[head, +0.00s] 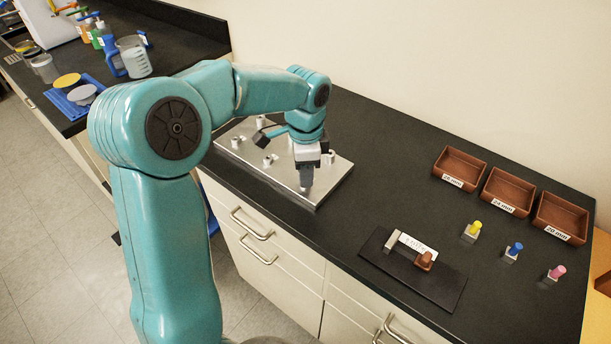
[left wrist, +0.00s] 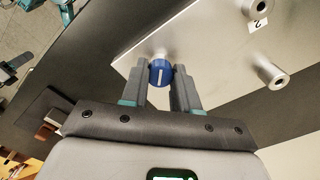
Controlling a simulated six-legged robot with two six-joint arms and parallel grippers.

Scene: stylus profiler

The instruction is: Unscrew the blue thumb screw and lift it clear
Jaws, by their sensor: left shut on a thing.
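The blue thumb screw (left wrist: 160,76) has a round head with a white line across it. It sits between the two fingers of my left gripper (left wrist: 160,70), which is shut on it, in the left wrist view. In the head view my left gripper (head: 306,180) points down at the near right corner of the silver plate (head: 325,180) and hides the screw. The plate also shows in the left wrist view (left wrist: 215,45). I cannot tell whether the screw is still seated in the plate. My right gripper is not in view.
Several metal posts (head: 267,161) stand on the plate. To the right are a dark stand (head: 440,285) with a brown block, yellow, blue (head: 514,250) and pink-topped pieces, and brown trays (head: 460,165) with size labels. The counter between plate and trays is clear.

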